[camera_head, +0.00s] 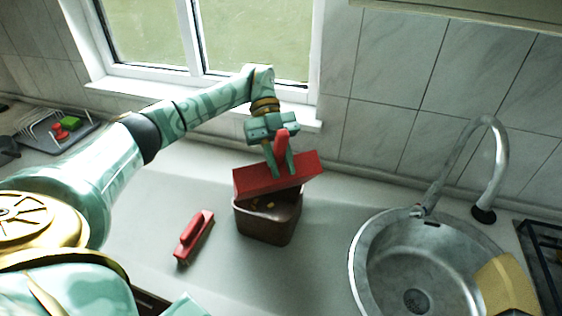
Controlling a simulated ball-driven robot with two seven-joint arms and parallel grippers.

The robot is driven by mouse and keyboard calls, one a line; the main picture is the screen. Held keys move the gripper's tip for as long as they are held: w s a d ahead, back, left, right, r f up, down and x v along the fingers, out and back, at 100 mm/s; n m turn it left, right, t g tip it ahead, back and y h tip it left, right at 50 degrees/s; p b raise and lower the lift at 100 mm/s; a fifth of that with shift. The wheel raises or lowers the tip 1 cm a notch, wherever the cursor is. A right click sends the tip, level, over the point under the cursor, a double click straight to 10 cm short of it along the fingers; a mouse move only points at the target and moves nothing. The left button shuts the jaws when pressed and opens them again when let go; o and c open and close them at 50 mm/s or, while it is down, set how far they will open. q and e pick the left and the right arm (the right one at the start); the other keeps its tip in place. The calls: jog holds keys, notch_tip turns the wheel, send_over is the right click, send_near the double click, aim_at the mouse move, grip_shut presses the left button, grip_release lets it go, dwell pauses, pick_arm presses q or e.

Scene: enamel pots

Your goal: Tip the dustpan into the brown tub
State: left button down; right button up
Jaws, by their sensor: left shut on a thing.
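My left gripper (282,165) is shut on the handle of the red dustpan (270,178) and holds it from above. The dustpan is tilted over the brown tub (265,222), which stands on the counter. Its pan covers the back part of the tub's opening; I cannot tell whether it touches the rim. Small yellow bits show inside the tub. A red brush (194,237) lies on the counter left of the tub. My right gripper is not in view.
A round metal sink (362,262) with a tall tap (492,150) is at the right, with a yellow cloth or board (506,284) at its edge. A dish rack (62,128) stands far left. The counter around the tub is mostly clear. A window is behind.

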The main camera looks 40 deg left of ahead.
aim_at(281, 130)
pick_arm(q)
jog(key=shift+r, duration=0.1)
dwell(0.3)
notch_tip(281, 130, up, 7)
jog(key=t+y+p, duration=0.2)
jog(key=y+p, duration=0.2)
jog(key=p, duration=0.3)
jog(key=t+y+p, duration=0.3)
jog(key=p, duration=0.5)
jog(key=shift+f+y, duration=0.2)
jog(key=shift+y, duration=0.2)
jog(key=shift+r+t+y+p, duration=0.25)
jog(key=shift+t+y+p, duration=0.25)
jog(key=shift+p, duration=0.05)
jog(key=shift+f, duration=0.1)
